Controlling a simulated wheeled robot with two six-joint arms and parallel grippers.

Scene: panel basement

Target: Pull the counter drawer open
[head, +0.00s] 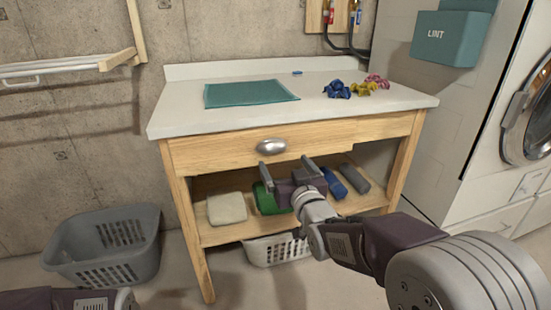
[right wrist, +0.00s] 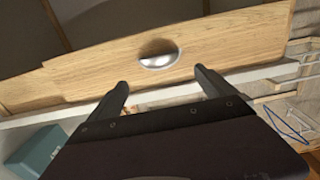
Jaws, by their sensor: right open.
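The wooden counter drawer (head: 220,152) sits under the white counter top, and its front looks flush with the frame. Its silver cup handle (head: 271,146) is at the middle of the front. My right gripper (head: 287,168) is open and empty, just below and in front of the handle. In the right wrist view, which looks upside down, the handle (right wrist: 158,56) shows beyond the gap between the open fingers (right wrist: 161,79), apart from them. My left gripper is not in view; only part of my left arm shows at the bottom left.
On the counter top (head: 200,122) lie a teal mat (head: 250,94) and colored cloth bundles (head: 337,89). The shelf below holds folded and rolled towels (head: 226,208). A grey basket (head: 105,247) stands at left, a white basket (head: 270,252) under the shelf. A washer stands at right.

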